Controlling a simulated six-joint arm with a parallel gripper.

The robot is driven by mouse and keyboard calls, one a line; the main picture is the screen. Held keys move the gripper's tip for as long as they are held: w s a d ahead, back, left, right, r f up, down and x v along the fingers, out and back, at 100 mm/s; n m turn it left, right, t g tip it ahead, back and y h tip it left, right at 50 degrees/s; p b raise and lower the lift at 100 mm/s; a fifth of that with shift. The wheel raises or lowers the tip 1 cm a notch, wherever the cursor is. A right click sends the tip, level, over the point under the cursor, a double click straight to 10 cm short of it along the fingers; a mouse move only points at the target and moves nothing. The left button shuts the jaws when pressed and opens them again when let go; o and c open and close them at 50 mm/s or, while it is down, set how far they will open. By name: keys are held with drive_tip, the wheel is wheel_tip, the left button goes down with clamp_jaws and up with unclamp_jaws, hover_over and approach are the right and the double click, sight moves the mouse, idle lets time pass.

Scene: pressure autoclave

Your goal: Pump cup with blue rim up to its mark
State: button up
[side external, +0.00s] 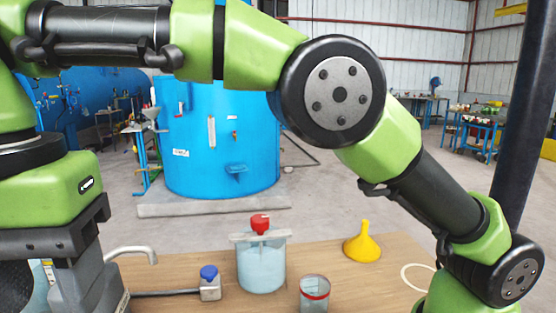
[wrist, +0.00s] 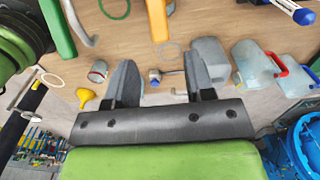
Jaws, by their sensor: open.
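No cup with a blue rim can be made out in either view. A clear cup with a red rim (side external: 314,294) stands at the table's front in the side view. It also shows left of my fingers in the wrist view (wrist: 98,71). A clear vessel of pale blue liquid (side external: 261,268) with a red top (side external: 260,224) stands behind it. A small grey fitting with a blue knob (side external: 209,281) is to its left. That knob shows between my fingers in the wrist view (wrist: 155,75). My gripper (wrist: 167,58) is open and empty, apart from the table things.
A yellow funnel (side external: 362,243) and a pale ring (side external: 416,276) lie on the wooden table (side external: 325,263), right of the vessel. The wrist view shows clear jugs with a red handle (wrist: 277,63) and a blue handle (wrist: 315,75) at right. A blue tank (side external: 220,150) stands behind the table.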

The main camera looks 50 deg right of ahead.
drive_tip(key=s+d+r+n+t+y, duration=0.15)
drive_tip(key=d+r, duration=0.25)
drive_tip(key=d, duration=0.6)
drive_tip(key=s+d+r+n+t+y, duration=0.1)
drive_tip(key=s+d+r+n+t, duration=0.15)
drive_tip(key=d, duration=0.65)
drive_tip(key=s+d+f+t, duration=0.2)
drive_tip(key=s+d, duration=0.4)
drive_tip(key=shift+s+n, duration=0.15)
drive_tip(key=shift+n, duration=0.25)
drive_tip(key=shift+r, duration=0.1)
